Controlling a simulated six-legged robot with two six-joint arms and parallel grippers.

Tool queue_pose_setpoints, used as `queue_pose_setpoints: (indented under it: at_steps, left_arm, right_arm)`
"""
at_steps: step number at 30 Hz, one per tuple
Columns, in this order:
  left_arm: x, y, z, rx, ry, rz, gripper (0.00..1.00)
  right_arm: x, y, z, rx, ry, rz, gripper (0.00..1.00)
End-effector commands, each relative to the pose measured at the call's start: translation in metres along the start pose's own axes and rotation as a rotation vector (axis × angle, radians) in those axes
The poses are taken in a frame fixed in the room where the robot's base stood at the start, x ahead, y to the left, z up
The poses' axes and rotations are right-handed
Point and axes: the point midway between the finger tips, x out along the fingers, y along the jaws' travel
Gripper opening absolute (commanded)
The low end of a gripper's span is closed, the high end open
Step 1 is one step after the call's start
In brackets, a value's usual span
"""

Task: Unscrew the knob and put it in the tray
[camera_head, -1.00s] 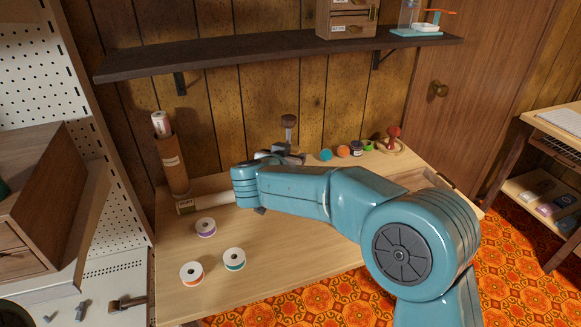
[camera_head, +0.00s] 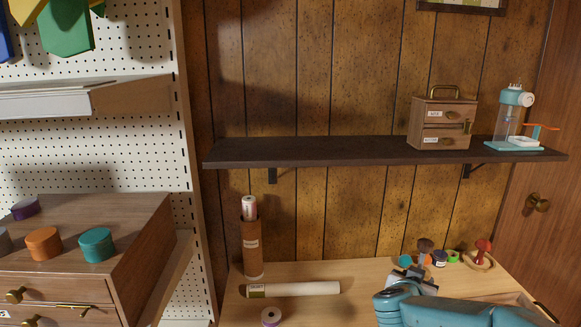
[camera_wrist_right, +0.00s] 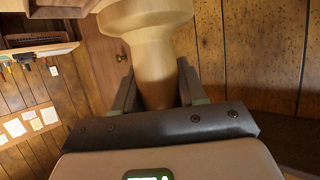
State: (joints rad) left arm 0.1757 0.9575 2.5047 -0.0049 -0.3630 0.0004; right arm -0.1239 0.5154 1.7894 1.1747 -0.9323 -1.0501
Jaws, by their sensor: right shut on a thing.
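My right gripper (camera_head: 418,272) is over the back of the table, its arm coming in from the lower right. In the right wrist view the gripper (camera_wrist_right: 155,90) is shut on a turned wooden piece (camera_wrist_right: 150,55), narrow at the neck and flared at the top, which looks like the knob. A wooden rim at the table's right, perhaps the tray (camera_head: 515,297), is partly hidden by my arm. My left gripper is not in view.
A red mushroom-shaped thing (camera_head: 483,246) and several small coloured pots stand at the table's back right. A cardboard tube (camera_head: 252,248), a pale roll (camera_head: 300,289) and a thread spool (camera_head: 271,316) are at left. A dark shelf (camera_head: 350,151) overhangs the back.

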Motion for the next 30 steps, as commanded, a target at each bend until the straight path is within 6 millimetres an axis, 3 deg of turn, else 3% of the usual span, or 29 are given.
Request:
queue_pose_setpoints:
  at_steps: [3, 8, 18, 30]
  left_arm:
    - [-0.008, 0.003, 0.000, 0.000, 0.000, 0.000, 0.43]
    - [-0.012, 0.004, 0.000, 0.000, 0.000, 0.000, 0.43]
    - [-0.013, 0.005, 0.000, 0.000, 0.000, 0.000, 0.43]
    - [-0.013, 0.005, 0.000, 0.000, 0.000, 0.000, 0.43]
  right_arm:
    - [-0.002, 0.015, 0.017, -0.045, -0.006, -0.100, 0.00]
    - [-0.017, 0.014, 0.049, -0.111, -0.008, -0.259, 0.00]
    - [-0.079, -0.021, 0.124, -0.246, -0.005, -0.596, 0.00]
    - [-0.091, -0.034, 0.137, -0.267, 0.000, -0.641, 0.00]
